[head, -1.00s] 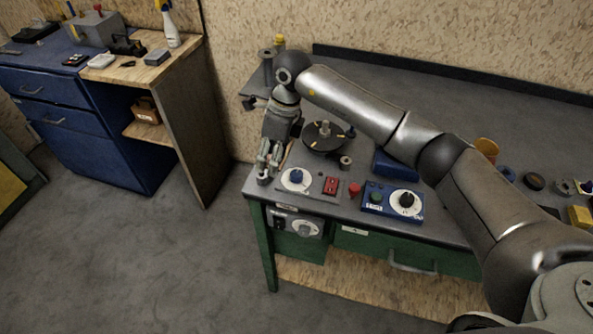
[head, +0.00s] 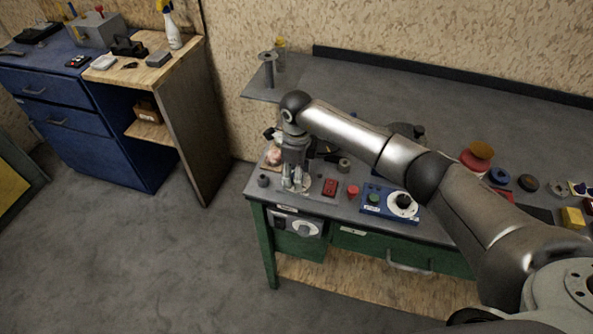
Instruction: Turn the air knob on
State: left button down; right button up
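My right gripper (head: 296,185) points down over the pale dial plate at the bench's front left corner. Its fingers cover the blue knob that sits on that plate. I cannot tell whether the fingers touch the knob or are shut on it. A black knob on a white dial (head: 403,203) sits on the blue control box (head: 376,206), well right of the gripper. A grey knob (head: 306,230) is on the panel below the bench top. No readable label shows which is the air knob. My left gripper is not in view.
A red switch block (head: 330,187) and a red button (head: 352,191) stand just right of the gripper. A tape roll (head: 344,164) lies behind them. A small dark cylinder (head: 263,180) stands to the left. My arm hides part of the bench middle.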

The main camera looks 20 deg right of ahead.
jog(key=shift+f, duration=0.15)
jog(key=shift+c, duration=0.3)
jog(key=c, duration=1)
